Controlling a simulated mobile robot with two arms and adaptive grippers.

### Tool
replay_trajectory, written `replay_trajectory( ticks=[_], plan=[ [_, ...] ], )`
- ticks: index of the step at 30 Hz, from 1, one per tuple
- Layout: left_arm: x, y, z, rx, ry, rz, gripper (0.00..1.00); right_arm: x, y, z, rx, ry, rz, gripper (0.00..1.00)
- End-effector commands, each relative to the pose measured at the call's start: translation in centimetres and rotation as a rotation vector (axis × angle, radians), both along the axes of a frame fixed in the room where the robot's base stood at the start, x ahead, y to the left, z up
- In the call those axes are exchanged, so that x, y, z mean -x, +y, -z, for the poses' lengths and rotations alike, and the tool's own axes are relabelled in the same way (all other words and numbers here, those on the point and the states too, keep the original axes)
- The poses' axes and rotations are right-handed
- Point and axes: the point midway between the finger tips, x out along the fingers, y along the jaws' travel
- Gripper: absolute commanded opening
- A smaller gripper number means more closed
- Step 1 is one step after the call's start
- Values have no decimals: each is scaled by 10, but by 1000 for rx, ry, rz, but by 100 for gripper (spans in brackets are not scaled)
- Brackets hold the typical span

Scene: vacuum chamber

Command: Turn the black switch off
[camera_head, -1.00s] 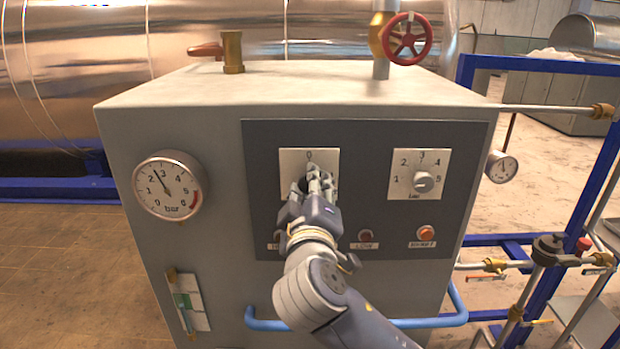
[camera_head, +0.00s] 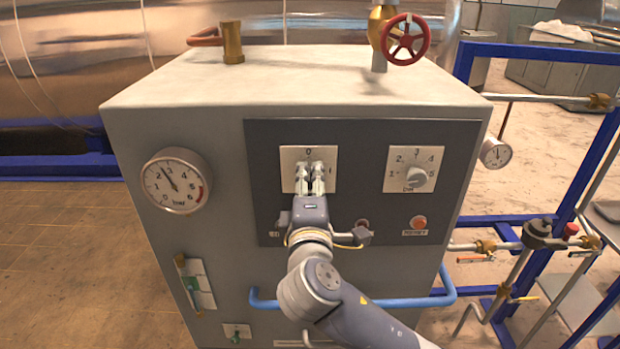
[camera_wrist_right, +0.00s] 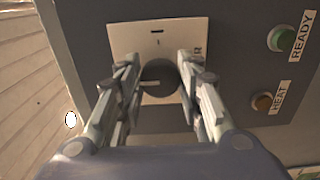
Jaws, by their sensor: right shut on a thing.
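The plate is on the dark panel of the grey cabinet. In the head view my right gripper (camera_head: 310,176) covers most of the knob. In the right wrist view its two fingers stand on either side of the knob, and it is shut on it. My left gripper is not in view.
Right of the switch is a silver dial (camera_head: 420,179) with numbers. An orange button (camera_head: 418,222) sits below it. A round gauge (camera_head: 177,181) is at the cabinet's left, and a blue handle rail (camera_head: 420,302) crosses its lower front. A red valve wheel (camera_head: 406,39) stands above the top.

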Motion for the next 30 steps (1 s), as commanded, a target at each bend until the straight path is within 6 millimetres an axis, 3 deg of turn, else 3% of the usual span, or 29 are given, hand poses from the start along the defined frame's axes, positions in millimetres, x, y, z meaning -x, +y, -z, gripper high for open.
replay_trajectory(
  ticks=[14,15,17,30],
  plan=[
    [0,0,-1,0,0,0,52,0,0,1,15,2,0,10],
    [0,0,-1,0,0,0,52,0,0,1,15,2,0,40],
    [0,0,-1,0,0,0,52,0,0,1,15,2,0,54],
    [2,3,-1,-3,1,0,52,6,1,1,12,1,-2,54]
  ],
)
